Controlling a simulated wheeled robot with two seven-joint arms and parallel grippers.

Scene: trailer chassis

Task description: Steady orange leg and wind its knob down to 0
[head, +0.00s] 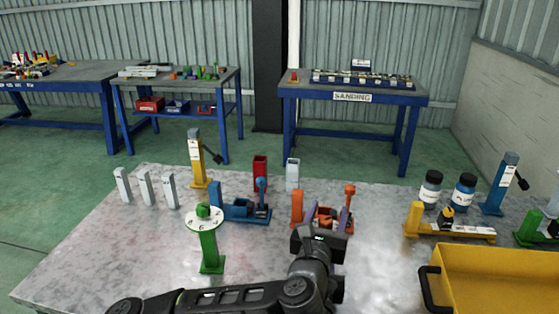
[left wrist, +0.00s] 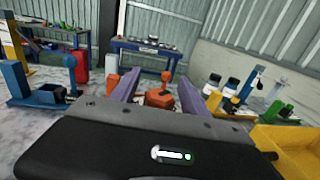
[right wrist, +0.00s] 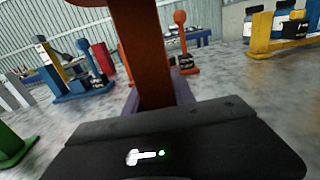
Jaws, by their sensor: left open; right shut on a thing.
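The orange leg (right wrist: 142,50) stands close in front of my right wrist camera. My right gripper (right wrist: 156,94) is shut on its post, with a purple finger on each side. The head view hides the right gripper and most of the leg behind my left arm. My left gripper (head: 324,222) is open, its purple fingers apart. In the left wrist view an orange knob (left wrist: 160,97) shows between those fingers (left wrist: 160,90); I cannot tell whether they touch it. The leg's dial and its reading are hidden.
A green leg (head: 210,250) with a white numbered dial stands to the left. A blue fixture (head: 240,210) and an orange fixture (head: 297,208) stand farther back. A yellow bin (head: 490,275) lies at the front right. The front-left tabletop (head: 110,250) is clear.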

